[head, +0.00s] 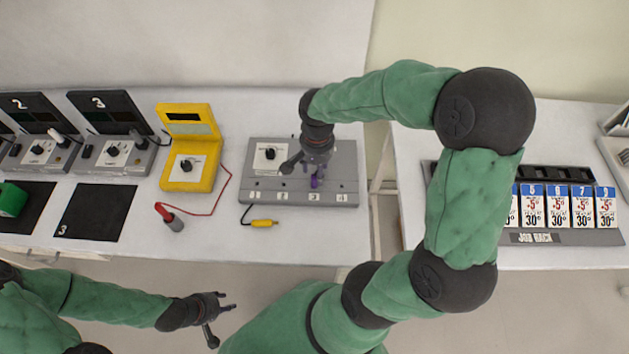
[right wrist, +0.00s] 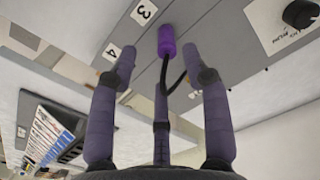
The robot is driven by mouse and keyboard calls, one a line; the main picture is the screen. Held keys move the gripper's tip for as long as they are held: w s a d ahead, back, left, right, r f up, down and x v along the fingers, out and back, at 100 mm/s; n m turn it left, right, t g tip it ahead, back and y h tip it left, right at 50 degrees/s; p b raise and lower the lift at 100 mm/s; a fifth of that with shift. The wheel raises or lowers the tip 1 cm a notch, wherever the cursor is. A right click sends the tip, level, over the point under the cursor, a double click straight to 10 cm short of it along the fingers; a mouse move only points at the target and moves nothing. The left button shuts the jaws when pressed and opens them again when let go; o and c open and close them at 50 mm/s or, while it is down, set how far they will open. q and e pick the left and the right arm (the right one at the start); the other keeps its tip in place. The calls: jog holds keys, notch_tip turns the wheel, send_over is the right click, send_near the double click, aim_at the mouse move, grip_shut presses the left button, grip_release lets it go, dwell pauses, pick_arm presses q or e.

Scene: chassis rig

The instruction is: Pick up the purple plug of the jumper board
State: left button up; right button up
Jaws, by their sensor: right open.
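The purple plug (head: 314,181) stands at the jumper board (head: 345,165) near the label 3. In the right wrist view the purple plug (right wrist: 166,43) lies ahead of the fingers, with a dark cord running from it. My right gripper (head: 302,166) is above the board, over the plug. In the right wrist view my right gripper (right wrist: 165,85) has its fingers spread, with the plug just beyond the fingertips and apart from them. My left gripper (head: 222,317) is open and empty, low in front of the table.
A yellow plug (head: 264,223) on a black cord lies in front of the board. A yellow meter (head: 187,150) with a red-lead probe (head: 170,217) stands left of the board. A job rack (head: 570,236) with cards sits on the right table, across a gap.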

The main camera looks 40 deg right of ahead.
aim_at(314, 176)
jog(key=f, duration=0.1)
jog(key=f+b, duration=0.1)
jog(key=f, duration=0.3)
jog(key=shift+w+a+f+b, duration=0.1)
jog(key=shift+w+f+b, duration=0.05)
jog(key=shift+w+b, duration=0.25)
grip_shut()
